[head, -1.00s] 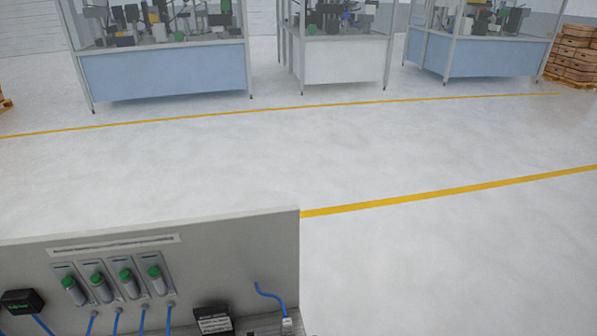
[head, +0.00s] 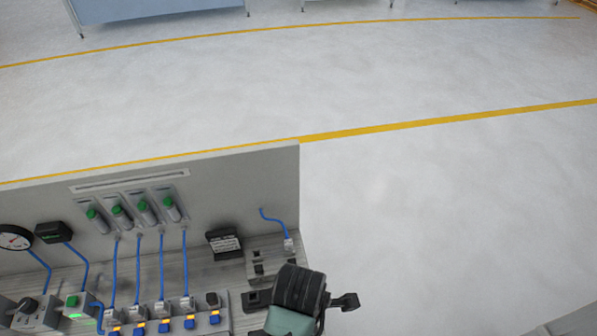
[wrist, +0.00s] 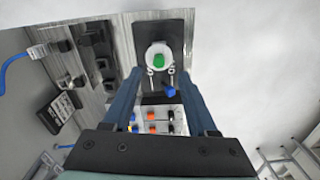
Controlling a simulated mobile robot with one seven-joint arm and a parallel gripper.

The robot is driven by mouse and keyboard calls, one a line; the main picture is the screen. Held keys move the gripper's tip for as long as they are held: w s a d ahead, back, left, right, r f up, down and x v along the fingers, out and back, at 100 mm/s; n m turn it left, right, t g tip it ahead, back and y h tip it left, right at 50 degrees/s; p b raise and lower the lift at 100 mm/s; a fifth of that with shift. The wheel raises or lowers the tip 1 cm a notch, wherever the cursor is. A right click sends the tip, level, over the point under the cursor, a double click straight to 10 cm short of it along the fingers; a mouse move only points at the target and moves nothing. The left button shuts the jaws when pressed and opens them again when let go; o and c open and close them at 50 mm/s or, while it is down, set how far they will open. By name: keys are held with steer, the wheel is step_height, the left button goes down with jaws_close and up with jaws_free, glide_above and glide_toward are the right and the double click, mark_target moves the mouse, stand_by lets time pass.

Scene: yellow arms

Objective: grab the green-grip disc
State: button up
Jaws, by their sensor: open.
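A white round disc with a green grip (wrist: 158,60) shows in the wrist view, on a black plate (wrist: 177,30) near the top middle. My gripper (wrist: 160,74) is open, with its two dark blue fingers apart. The disc appears in the gap just beyond the fingertips; I cannot tell how far below them it is, and I see no contact. In the head view my gripper (head: 300,290) is at the lower middle, over the right end of the bench, and the disc is hidden there.
A grey panel (head: 245,175) with several green-topped cylinders (head: 145,212) stands behind the bench. Blue cables (head: 162,265) run down to a row of connectors. A dark box (head: 224,243) and a gauge (head: 14,238) are at the panel. Open floor (head: 450,220) lies right.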

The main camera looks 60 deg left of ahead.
steer(key=shift+a+f+p, duration=0.1)
steer(key=shift+f+p, duration=0.8)
steer(key=shift+f, duration=2.2)
jaws_close()
